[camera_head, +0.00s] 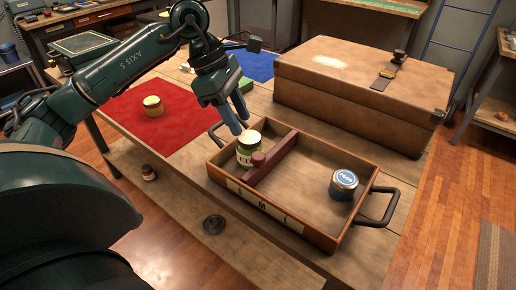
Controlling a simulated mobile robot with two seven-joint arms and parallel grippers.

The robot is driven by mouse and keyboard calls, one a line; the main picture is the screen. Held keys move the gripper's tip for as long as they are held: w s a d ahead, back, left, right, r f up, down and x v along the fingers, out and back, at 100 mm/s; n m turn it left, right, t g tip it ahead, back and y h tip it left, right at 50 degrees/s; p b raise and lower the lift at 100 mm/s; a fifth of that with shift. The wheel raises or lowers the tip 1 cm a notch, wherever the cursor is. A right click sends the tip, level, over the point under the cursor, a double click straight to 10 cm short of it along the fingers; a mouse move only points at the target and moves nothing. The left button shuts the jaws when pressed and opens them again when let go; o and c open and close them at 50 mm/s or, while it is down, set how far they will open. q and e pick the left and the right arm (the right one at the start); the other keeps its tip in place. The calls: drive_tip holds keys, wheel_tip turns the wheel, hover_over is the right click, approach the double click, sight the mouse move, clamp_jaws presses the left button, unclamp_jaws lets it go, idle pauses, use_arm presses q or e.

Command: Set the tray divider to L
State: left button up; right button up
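The wooden tray (328,241) stands on the table with a dark handle at each end. Its front wall bears a pale label strip (262,207) with small letters that look like S, M and L from left to right. The red-brown divider (279,160) crosses the tray left of its middle, its near end close to the leftmost letter. A round knob (258,159) stands on it. My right gripper is not in view.
A large wooden box (350,95) is behind the tray.

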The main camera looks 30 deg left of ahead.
sight(258, 156)
use_arm(q)
drive_tip(key=x, duration=0.9)
drive_tip(key=shift+w+d+f, duration=0.1)
drive_tip(key=shift+d+f, duration=0.1)
drive_tip(key=shift+f, duration=0.05)
drive_tip(key=shift+c, duration=0.3)
clamp_jaws()
